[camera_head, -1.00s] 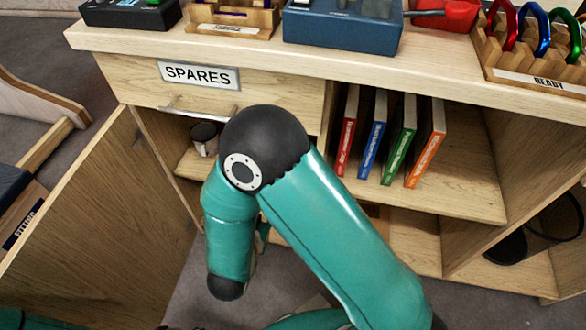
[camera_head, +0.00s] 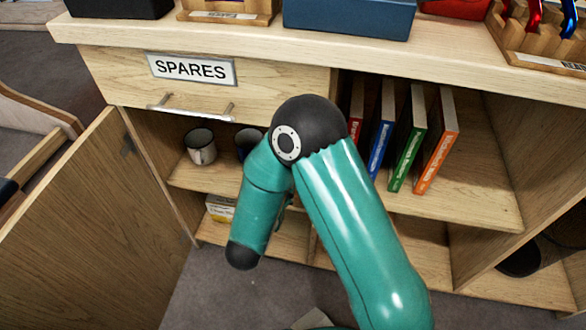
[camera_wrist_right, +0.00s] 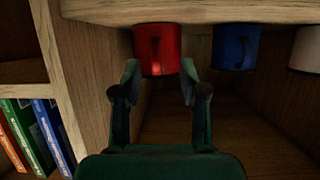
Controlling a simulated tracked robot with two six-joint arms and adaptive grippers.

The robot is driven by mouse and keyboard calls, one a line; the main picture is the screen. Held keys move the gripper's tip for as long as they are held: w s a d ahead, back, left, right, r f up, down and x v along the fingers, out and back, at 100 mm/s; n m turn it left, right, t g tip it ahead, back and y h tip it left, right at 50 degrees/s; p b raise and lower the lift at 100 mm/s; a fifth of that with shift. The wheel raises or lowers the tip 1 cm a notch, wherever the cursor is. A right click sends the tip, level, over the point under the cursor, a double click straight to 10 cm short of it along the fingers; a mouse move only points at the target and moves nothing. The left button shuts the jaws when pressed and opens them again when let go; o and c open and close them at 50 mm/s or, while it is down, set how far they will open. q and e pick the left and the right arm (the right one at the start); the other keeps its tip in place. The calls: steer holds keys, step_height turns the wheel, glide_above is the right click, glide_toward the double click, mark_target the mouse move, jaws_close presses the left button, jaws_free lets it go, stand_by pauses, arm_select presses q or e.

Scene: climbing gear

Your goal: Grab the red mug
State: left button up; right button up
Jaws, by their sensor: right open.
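The red mug (camera_wrist_right: 157,46) shows in the right wrist view, straight ahead of my right gripper, its handle facing the camera. My right gripper (camera_wrist_right: 160,74) is open, with a fingertip towards each side of the mug; I cannot tell whether the tips reach beside it or stop just short. The wrist picture looks upside down, with the mugs against the shelf board (camera_wrist_right: 210,10) at the top. In the head view the red mug and right gripper are hidden behind my right arm. My left gripper is in neither view.
A blue mug (camera_wrist_right: 236,46) and a white mug (camera_wrist_right: 307,48) stand beside the red one; the head view shows the pale mug (camera_head: 201,147) too. Upright books (camera_head: 408,140) stand right of a divider. The SPARES drawer (camera_head: 190,68) is above; an open door (camera_head: 95,220) is at left.

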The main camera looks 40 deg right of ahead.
steer(key=b+x, duration=0.1)
steer(key=x, duration=0.1)
steer(key=b+x, duration=0.1)
steer(key=x, duration=0.1)
steer(key=shift+s+d, duration=0.1)
steer(key=shift+d, duration=0.25)
steer(key=shift+w+d, duration=0.25)
steer(key=shift+d, duration=0.05)
jaws_close()
